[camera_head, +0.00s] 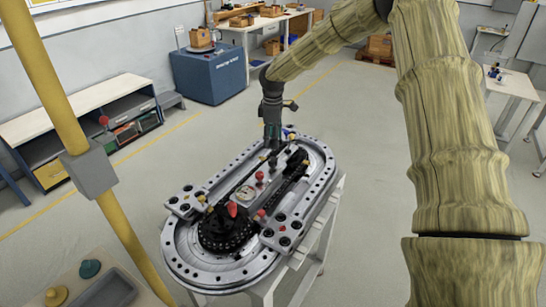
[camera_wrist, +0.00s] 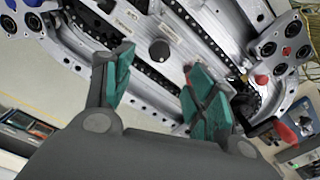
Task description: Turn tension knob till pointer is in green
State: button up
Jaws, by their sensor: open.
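The ring track (camera_head: 177,250) is an oval metal assembly on a stand in the head view. Red knobs show on it, one near the middle (camera_head: 260,176) and a larger one at the near end (camera_head: 232,209). A pale dial-like face (camera_head: 243,194) lies between them; its pointer and any green zone are too small to read. My gripper (camera_head: 273,143) is over the far half of the track, pointing down. In the wrist view my gripper (camera_wrist: 160,72) has its green-padded fingers apart with nothing held. A black round knob (camera_wrist: 159,50) shows beyond the gap. I cannot tell which knob sets tension.
Red knobs (camera_wrist: 286,132) show at the right in the wrist view. Plates with black round parts (camera_head: 284,229) flank the track's near end. A yellow post (camera_head: 50,85) stands at the left. A blue cabinet (camera_head: 208,76) is behind, with free floor around.

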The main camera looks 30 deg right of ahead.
aim_at(273, 159)
jog(key=shift+f+p, duration=2.3)
jog(key=shift+f, duration=3.05)
jog(key=shift+c, duration=0.2)
jog(key=c, duration=1)
